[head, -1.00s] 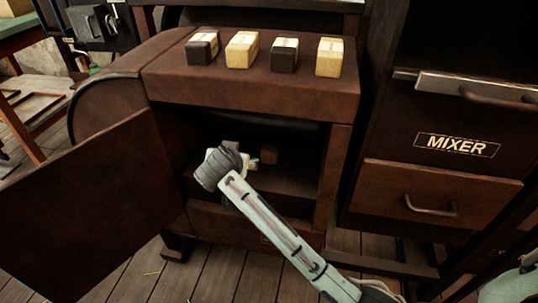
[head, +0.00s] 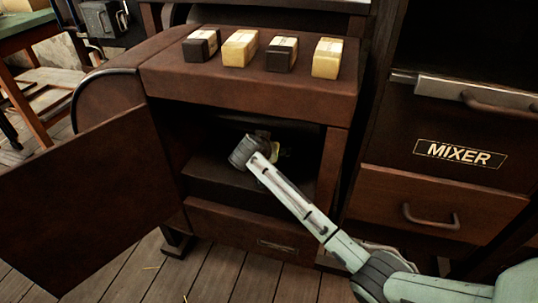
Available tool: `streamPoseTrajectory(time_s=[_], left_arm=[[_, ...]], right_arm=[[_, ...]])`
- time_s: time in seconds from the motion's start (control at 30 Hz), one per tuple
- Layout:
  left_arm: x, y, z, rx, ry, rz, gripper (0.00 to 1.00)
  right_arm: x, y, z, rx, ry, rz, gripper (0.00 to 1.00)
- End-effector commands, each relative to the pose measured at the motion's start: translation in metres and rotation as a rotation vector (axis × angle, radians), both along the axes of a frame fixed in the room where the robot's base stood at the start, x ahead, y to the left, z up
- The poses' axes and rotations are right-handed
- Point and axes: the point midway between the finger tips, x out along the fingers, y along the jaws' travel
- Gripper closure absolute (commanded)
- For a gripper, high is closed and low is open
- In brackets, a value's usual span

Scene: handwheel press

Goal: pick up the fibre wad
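My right arm comes in from the lower right and reaches into the open cabinet (head: 255,218). My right gripper (head: 275,150) is inside, above the inner shelf (head: 215,172), mostly hidden behind its own wrist. Its fingers are too dark and covered to show whether they are open or shut. I cannot make out the fibre wad for certain; the spot around the gripper is dark and partly hidden. My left gripper is not in view.
The cabinet door (head: 90,205) stands open to the left. Several wrapped dark and yellow blocks, such as a yellow one (head: 240,48), stand on the cabinet top. The mixer cabinet (head: 450,150) is close on the right. The cabinet's side wall (head: 333,170) is beside my arm.

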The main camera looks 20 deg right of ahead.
Motion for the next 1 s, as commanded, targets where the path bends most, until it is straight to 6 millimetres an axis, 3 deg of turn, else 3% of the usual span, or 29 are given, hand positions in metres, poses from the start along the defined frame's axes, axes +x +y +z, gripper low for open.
streamPoseTrajectory(time_s=[0.3, 0.7, 1.0], left_arm=[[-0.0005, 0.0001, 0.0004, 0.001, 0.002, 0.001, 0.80], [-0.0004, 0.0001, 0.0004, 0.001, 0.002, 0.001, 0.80], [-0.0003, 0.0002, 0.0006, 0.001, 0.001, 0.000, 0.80]], right_arm=[[0.0042, -0.0032, -0.0043, 0.001, 0.000, -0.001, 0.32], [0.0040, -0.0030, -0.0042, 0.001, 0.000, -0.001, 0.82], [0.0042, -0.0027, -0.0023, 0.002, -0.001, 0.000, 0.85]])
